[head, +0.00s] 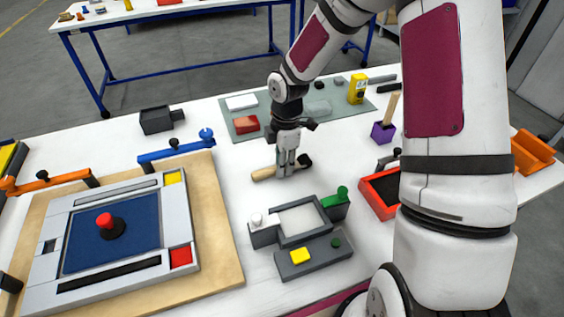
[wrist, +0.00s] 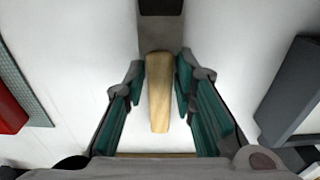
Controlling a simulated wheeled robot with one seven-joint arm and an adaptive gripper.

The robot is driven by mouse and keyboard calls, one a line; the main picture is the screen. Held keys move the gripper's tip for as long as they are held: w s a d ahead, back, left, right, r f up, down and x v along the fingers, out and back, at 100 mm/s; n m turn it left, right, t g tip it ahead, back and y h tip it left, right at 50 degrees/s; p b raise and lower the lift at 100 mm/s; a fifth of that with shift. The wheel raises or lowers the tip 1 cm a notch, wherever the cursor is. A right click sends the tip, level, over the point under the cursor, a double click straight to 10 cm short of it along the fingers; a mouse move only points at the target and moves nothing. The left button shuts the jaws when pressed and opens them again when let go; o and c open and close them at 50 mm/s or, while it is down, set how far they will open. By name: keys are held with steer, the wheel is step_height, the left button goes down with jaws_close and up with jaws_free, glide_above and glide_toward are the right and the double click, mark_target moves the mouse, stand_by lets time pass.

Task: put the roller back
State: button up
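The roller has a pale wooden handle (head: 264,173) and a dark head (head: 304,161). The dark head (wrist: 160,6) shows at the top edge. The roller still appears to rest on the table.
A grey fixture (head: 300,222) with a white pad stands just in front. A wooden board (head: 222,245) with a framed blue panel (head: 113,235) is at left. A grey-green mat (head: 240,125) with several items lies behind. A red tray (head: 375,199) and purple holder (head: 383,133) are at right.

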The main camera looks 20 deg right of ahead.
steer(key=shift+o, duration=0.6)
steer(key=shift+r, duration=0.1)
step_height(320, 180, up, 12)
steer(key=s+r+m+t+h, duration=0.2)
steer(key=s+r+m, duration=0.7)
steer(key=s+r, duration=0.4)
steer(key=s+r+m+t+y, duration=0.1)
steer(key=s+r+m+t, duration=0.1)
steer(key=s+m, duration=0.7)
steer(key=s+r, duration=0.1)
steer(key=s, duration=0.2)
steer(key=shift+s+r+t+p, duration=0.25)
steer(key=shift+r+t+p, duration=0.05)
steer(key=shift+t+p, duration=0.1)
